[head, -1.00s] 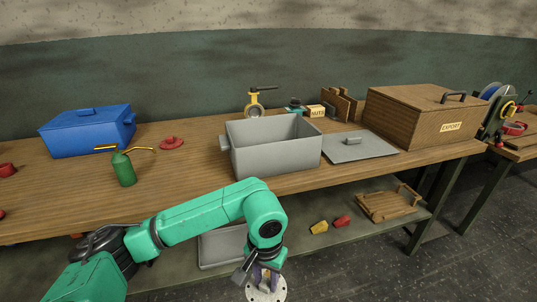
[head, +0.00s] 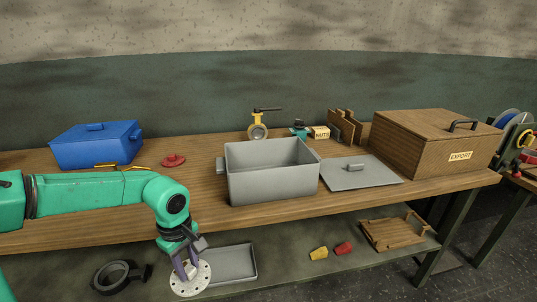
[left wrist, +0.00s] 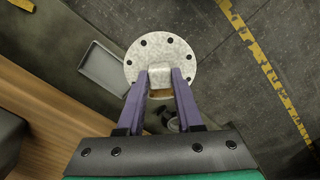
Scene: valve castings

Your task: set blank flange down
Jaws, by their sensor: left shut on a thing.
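The blank flange (head: 190,279) is a pale speckled metal disc with a ring of bolt holes. My left gripper (head: 188,268) is shut on it and holds it in front of the bench, below the tabletop edge. In the left wrist view the purple fingers of my left gripper (left wrist: 159,82) close on a block-like hub at the middle of the flange (left wrist: 160,53). What lies directly under the flange is partly hidden by it. My right gripper is not in view.
An open grey bin (head: 272,184) stands on the bench beside its flat grey lid (head: 360,174). A blue box (head: 97,147) and a red part (head: 173,160) are at left. A grey tray (head: 234,264) lies on the lower shelf; yellow and red pieces (head: 331,250) lie farther right.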

